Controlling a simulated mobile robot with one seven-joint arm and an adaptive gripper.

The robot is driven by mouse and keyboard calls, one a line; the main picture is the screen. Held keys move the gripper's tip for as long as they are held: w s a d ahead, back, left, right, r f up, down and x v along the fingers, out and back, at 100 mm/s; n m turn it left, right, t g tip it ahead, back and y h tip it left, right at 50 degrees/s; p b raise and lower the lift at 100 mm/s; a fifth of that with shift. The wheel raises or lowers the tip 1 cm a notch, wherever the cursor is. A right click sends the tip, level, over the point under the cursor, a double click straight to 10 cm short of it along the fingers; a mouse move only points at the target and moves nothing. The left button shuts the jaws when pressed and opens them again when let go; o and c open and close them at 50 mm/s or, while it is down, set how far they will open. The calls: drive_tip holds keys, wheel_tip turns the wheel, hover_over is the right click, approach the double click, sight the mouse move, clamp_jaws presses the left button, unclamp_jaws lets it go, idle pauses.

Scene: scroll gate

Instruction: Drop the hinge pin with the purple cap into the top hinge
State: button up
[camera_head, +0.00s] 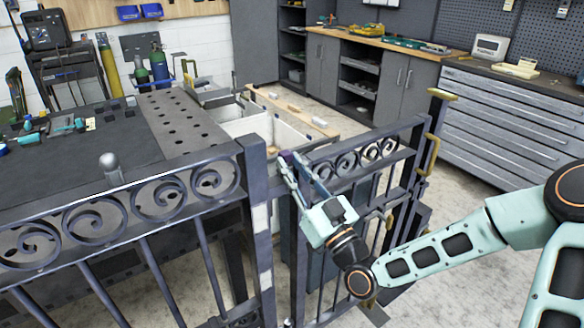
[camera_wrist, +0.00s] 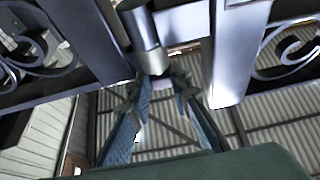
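In the head view my gripper (camera_head: 291,160) reaches up beside the gate post, with its two fingers around a small purple cap (camera_head: 286,154). In the wrist view my gripper (camera_wrist: 160,84) has the pale purple cap (camera_wrist: 157,83) between its fingertips, so it appears shut on the hinge pin. A metal cylinder (camera_wrist: 143,38), dark with a bright end, lines up with the cap beside the gate frame. I cannot tell whether the pin's shaft is inside it. The top hinge is mostly hidden in the head view.
A scrollwork panel (camera_head: 120,205) with a thick post (camera_head: 259,215) stands at left. The gate leaf (camera_head: 352,165) with brass fittings is beside my arm. A dark workbench (camera_head: 75,160) lies behind the panel. The floor at the right front is clear.

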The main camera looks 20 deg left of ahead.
drive_tip(key=o, duration=0.6)
drive_tip(key=shift+f, duration=0.1)
drive_tip(key=shift+c, duration=0.2)
drive_tip(key=shift+d, duration=0.1)
drive_tip(key=v, duration=1.2)
